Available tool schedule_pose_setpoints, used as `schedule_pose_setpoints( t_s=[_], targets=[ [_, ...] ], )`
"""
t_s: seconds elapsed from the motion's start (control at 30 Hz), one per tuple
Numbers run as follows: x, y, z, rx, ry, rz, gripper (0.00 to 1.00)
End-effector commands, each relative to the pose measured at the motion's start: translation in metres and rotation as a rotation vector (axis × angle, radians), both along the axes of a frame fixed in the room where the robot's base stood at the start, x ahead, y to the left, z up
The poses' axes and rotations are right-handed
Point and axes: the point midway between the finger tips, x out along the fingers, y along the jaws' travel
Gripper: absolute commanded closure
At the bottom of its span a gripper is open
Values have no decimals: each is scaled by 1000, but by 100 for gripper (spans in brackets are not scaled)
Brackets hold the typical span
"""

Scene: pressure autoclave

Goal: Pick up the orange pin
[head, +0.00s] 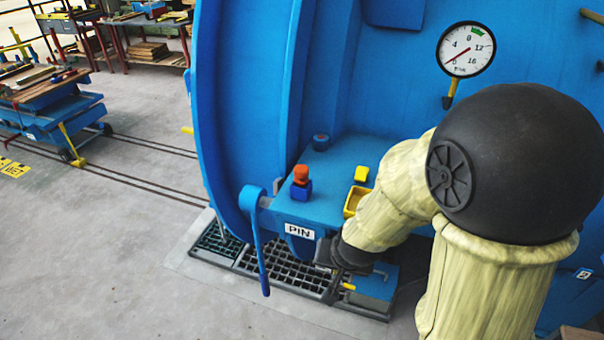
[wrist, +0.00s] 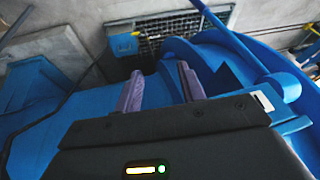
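The orange pin (head: 301,174) stands upright in a small blue block on the blue ledge (head: 335,161), above the white PIN label (head: 299,231). I cannot make out the pin in the wrist view. My gripper (head: 341,256) is low beside the front of the ledge, below and to the right of the pin, partly hidden by my arm. In the wrist view its two purple fingers (wrist: 160,84) are spread apart with nothing between them.
A blue lever (head: 261,242) hangs left of the label. A yellow tray (head: 354,201) and a yellow block (head: 361,173) are on the ledge. A floor grate (head: 284,269) lies below; it also shows in the wrist view (wrist: 185,30). Open floor is at left.

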Motion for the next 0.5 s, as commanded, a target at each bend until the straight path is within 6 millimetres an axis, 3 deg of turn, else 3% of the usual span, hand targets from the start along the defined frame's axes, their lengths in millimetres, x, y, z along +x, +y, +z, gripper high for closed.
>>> schedule_pose_setpoints(
  t_s=[0.27, 0.5],
  targets=[
    [28, 43, -6, -29, -162, -174, 60],
    [52, 75, 11, -117, -387, -257, 60]
  ],
)
